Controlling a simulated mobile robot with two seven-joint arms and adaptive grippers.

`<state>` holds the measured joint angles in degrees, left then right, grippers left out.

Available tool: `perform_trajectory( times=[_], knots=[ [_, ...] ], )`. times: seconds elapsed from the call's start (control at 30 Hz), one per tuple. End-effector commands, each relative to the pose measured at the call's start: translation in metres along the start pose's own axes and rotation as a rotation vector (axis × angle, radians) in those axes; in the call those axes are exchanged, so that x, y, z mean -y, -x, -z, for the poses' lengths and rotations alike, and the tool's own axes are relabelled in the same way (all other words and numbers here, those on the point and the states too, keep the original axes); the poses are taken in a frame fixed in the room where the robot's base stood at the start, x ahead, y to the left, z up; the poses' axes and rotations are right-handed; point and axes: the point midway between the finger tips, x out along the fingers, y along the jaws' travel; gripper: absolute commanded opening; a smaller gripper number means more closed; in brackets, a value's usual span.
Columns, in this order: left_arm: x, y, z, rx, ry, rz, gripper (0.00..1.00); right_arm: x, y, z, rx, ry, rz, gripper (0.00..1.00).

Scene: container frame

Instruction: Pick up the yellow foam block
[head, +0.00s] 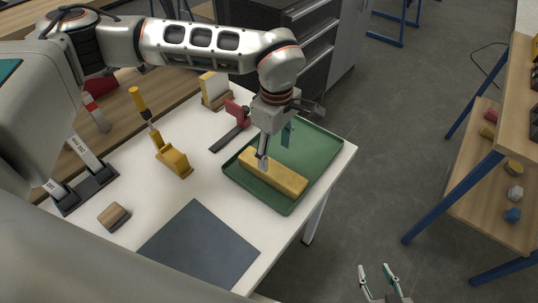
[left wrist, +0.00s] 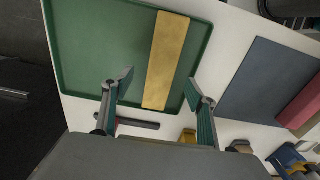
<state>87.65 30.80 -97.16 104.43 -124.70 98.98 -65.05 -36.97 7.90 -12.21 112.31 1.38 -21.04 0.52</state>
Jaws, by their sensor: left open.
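The yellow foam block (head: 285,178) is a long bar lying in the green tray (head: 322,145) on the white table. My left gripper (head: 275,152) is open over the tray at the block, one finger on its near side and one toward its far side. In the left wrist view the block (left wrist: 166,60) runs between the two spread fingers of my left gripper (left wrist: 158,90), with a gap on both sides. I cannot tell how far the fingertips are above the tray floor. My right gripper (head: 379,280) is open and empty at the bottom, away from the table.
A dark mat (head: 200,245) lies in front of the tray. A red-headed tool (head: 234,122) lies close to the tray's left side. A yellow tool (head: 172,160) and a small wooden block (head: 113,216) are further left. A shelf (head: 480,160) stands at the right.

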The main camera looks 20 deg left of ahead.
Motion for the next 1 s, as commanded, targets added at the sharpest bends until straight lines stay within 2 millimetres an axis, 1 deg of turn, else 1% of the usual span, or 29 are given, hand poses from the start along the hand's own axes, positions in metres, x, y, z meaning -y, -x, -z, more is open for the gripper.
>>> perform_trajectory(
  times=[0.13,0.37,0.57,0.7,0.8,1.0],
  knots=[
    [0.001,-0.007,0.0,0.001,0.0,0.002,0.58,0.0,0.001,0.0,0.001,0.0,0.0,0.4],
    [0.002,-0.03,0.001,0.001,0.001,0.002,0.58,0.0,0.004,-0.001,0.006,0.003,0.001,0.4],
    [0.007,-0.057,0.004,0.002,0.001,0.004,0.58,-0.002,0.007,0.005,0.003,0.003,0.0,0.4],
    [0.006,-0.073,0.004,0.001,0.001,0.002,0.58,-0.002,0.007,0.007,0.001,0.003,0.0,0.4],
    [0.006,-0.078,0.004,0.001,0.0,0.001,0.58,-0.002,0.007,0.008,0.0,0.003,-0.001,0.4],
    [0.006,-0.079,0.004,0.0,0.0,0.0,0.58,-0.003,0.006,0.009,-0.002,0.004,-0.001,0.4]
  ],
)
